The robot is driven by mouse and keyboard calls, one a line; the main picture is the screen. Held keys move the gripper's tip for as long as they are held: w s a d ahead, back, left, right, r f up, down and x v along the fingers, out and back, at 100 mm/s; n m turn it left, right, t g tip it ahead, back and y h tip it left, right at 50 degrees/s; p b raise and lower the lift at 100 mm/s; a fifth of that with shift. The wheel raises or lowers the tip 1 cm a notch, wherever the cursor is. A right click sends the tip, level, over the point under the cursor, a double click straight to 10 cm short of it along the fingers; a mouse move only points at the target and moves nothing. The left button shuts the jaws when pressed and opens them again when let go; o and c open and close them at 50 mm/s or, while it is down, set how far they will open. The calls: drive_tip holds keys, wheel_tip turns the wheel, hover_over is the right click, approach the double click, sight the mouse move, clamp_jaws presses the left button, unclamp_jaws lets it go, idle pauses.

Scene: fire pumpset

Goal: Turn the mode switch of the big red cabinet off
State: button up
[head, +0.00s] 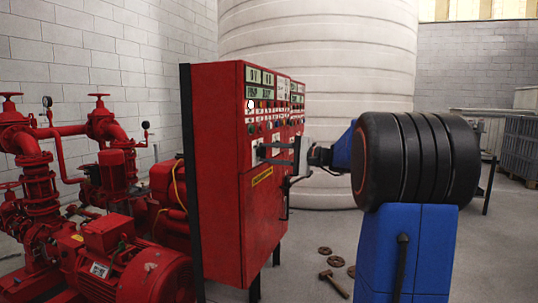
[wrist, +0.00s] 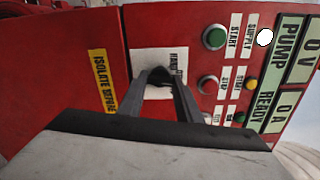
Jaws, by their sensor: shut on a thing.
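The big red cabinet (head: 222,160) stands mid-frame in the head view, with buttons, lamps and labels on its front. In the wrist view its front (wrist: 190,30) is close, turned sideways. The mode switch (wrist: 158,72) is a small dark knob on a white plate (wrist: 144,45) with partly hidden lettering starting "HAN". My gripper (wrist: 161,80) has its two fingertips closed around the knob, which they largely hide. In the head view my gripper (head: 262,155) reaches the cabinet front from the right. The knob's angle cannot be told.
A green START button (wrist: 214,37) and a red button (wrist: 208,84) sit close beside the fingers. Red pumps and pipes (head: 110,230) stand left of the cabinet. A hammer (head: 334,284) and small handwheels (head: 336,261) lie on the floor. A large pale tank (head: 320,50) stands behind.

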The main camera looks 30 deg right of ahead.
drive_tip(key=shift+f+n, duration=0.1)
drive_tip(key=shift+n, duration=0.8)
drive_tip(key=o, duration=1)
drive_tip(key=shift+o, duration=0.2)
drive_tip(key=shift+s, duration=0.1)
drive_tip(key=v, duration=1.7)
drive_tip(key=shift+s+d, duration=0.1)
drive_tip(key=shift+d, duration=0.05)
